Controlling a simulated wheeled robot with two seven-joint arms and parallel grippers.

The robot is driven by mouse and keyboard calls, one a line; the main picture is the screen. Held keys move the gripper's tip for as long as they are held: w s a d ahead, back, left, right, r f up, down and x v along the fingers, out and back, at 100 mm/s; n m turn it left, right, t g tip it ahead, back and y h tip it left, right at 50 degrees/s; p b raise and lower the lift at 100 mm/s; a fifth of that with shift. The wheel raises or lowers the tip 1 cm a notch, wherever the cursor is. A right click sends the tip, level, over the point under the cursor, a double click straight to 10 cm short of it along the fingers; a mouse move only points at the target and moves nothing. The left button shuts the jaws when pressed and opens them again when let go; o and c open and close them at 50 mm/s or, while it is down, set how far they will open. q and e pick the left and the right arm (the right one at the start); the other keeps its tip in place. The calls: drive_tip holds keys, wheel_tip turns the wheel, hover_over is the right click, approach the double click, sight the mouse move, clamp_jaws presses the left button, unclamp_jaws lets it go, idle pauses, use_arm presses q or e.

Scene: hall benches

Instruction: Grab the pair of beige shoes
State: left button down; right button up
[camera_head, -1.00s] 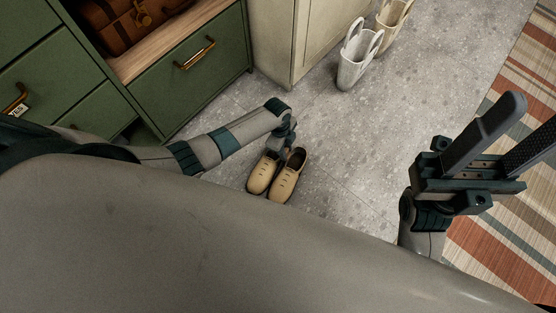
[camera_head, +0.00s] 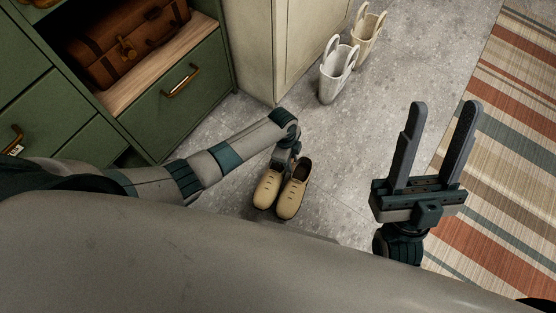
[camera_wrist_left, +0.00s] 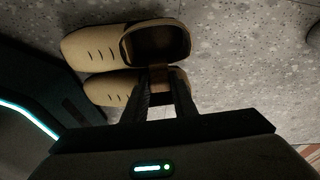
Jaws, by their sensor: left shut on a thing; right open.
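A pair of beige shoes stands side by side near the front of my body in the head view: the left shoe (camera_head: 267,189) and the right shoe (camera_head: 293,196). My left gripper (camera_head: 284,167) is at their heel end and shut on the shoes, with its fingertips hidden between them. The left wrist view shows one shoe (camera_wrist_left: 92,50) in full and the other shoe (camera_wrist_left: 110,88) partly behind the fingers. I cannot tell whether the soles touch the floor. My right gripper (camera_head: 432,145) is open and empty, well to the right of the shoes.
Green drawers (camera_head: 180,90) with a brown suitcase (camera_head: 125,45) on a shelf stand at the upper left. A pale cabinet (camera_head: 285,45) is beside them. A striped rug (camera_head: 500,150) lies right.

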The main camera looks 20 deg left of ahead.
use_arm(q)
drive_tip(key=d+r+p, duration=0.1)
drive_tip(key=d+r, duration=0.2)
drive_tip(key=d, duration=0.3)
drive_tip(key=shift+w+r, duration=0.3)
drive_tip(key=shift+w, duration=0.05)
use_arm(e)
drive_tip(key=a+f+g, duration=0.1)
drive_tip(key=f+g, duration=0.1)
drive_tip(key=shift+w+a+f+h, duration=0.3)
drive_tip(key=shift+w+a, duration=0.05)
drive_tip(key=shift+a, duration=0.05)
